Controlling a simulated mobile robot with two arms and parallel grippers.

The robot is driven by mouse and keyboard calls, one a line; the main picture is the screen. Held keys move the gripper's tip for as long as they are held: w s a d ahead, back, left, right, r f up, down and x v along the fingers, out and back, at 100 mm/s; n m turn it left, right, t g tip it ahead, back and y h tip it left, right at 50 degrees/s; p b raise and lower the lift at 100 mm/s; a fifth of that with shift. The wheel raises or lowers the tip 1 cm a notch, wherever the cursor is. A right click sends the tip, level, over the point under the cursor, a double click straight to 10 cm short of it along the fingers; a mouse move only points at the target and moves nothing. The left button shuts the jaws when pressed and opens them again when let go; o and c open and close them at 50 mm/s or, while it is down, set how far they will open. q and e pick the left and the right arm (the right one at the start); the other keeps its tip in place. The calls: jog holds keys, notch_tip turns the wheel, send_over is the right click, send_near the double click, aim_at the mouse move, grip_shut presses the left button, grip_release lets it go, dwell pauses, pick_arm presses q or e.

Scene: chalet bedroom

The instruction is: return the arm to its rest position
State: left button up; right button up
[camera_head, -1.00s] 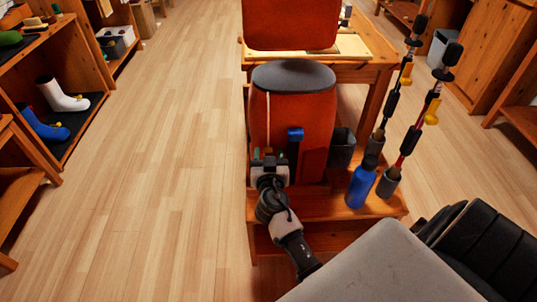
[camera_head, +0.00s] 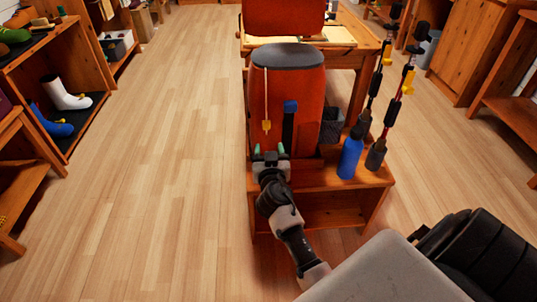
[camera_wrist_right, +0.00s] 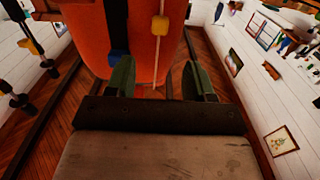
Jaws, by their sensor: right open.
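My right gripper (camera_head: 269,151) is open with nothing between its green fingertips. It is in front of the lower part of the orange backpack (camera_head: 312,112), which stands upright on a low wooden bench (camera_head: 333,178). In the right wrist view the open fingers (camera_wrist_right: 157,78) point at the backpack, with a gap between them. A yellow pull (camera_head: 266,125) hangs on a pale cord down the backpack's front, just above the fingertips and apart from them. It also shows in the wrist view (camera_wrist_right: 160,25). My left gripper is not in view.
A blue bottle (camera_head: 350,157) and two poles (camera_head: 402,92) stand at the bench's right. A blue buckle on a dark strap (camera_head: 290,108) is on the backpack. A wooden table (camera_head: 362,62) is behind. Shelves with boots (camera_head: 66,95) line the left. The floor (camera_head: 160,170) between is clear.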

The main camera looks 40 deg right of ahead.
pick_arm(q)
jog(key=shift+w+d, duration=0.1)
pick_arm(e)
jog(key=shift+w+f, duration=0.1)
dwell(0.4)
